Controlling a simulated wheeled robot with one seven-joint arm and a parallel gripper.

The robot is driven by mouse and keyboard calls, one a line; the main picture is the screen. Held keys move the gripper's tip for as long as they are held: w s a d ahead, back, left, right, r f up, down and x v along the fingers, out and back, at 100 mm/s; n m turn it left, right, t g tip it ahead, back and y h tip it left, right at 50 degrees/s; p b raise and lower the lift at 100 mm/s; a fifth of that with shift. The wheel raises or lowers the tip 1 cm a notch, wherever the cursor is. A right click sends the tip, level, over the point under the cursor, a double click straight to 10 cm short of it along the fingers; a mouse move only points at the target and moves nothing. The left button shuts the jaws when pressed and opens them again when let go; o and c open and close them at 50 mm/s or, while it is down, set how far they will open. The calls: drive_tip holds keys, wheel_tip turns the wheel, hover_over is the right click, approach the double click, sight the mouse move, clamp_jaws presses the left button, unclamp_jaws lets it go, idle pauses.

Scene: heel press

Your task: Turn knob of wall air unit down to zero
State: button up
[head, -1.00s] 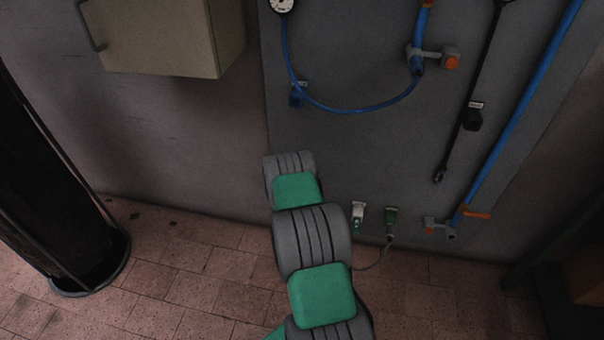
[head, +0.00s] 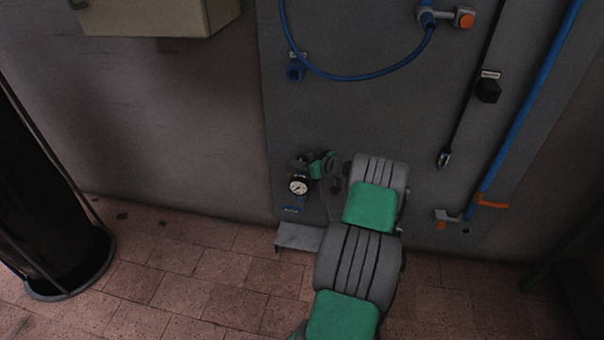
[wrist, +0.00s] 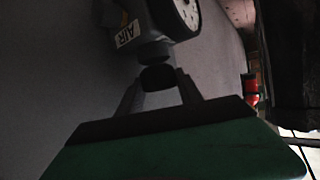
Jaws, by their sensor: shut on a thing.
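The wall air unit (head: 302,197) is low on the grey panel, with a round white gauge (head: 299,186) facing out and a blue part below it. The wrist view shows its gauge (wrist: 188,12) up close and a label (wrist: 127,34) reading AIR. Its dark knob (wrist: 157,78) sits between the two grey fingers of my gripper (wrist: 160,88), which is shut on it. In the head view my gripper (head: 312,163) reaches in from the right beside the unit, and the knob is hard to make out there. The gauge reading is too small to tell.
A grey ledge (head: 299,238) juts out below the unit. A beige box (head: 150,18) hangs upper left. A blue hose (head: 350,78) loops above, and a black fitting (head: 488,90) and blue pipe (head: 530,95) are right. The tiled floor between is clear.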

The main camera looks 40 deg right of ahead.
drive_tip(key=b, duration=0.1)
drive_tip(key=n+y+b, duration=0.1)
drive_tip(key=shift+d+f+y+b, duration=0.15)
drive_tip(key=shift+f+y+b, duration=0.15)
drive_tip(key=shift+r+n+b, duration=0.1)
drive_tip(key=shift+n+b, duration=0.25)
drive_tip(key=shift+n, duration=0.05)
drive_tip(key=shift+r+g+y, duration=0.15)
drive_tip(key=shift+g+y, duration=0.15)
drive_tip(key=o, duration=1.4)
drive_tip(key=shift+c, duration=0.2)
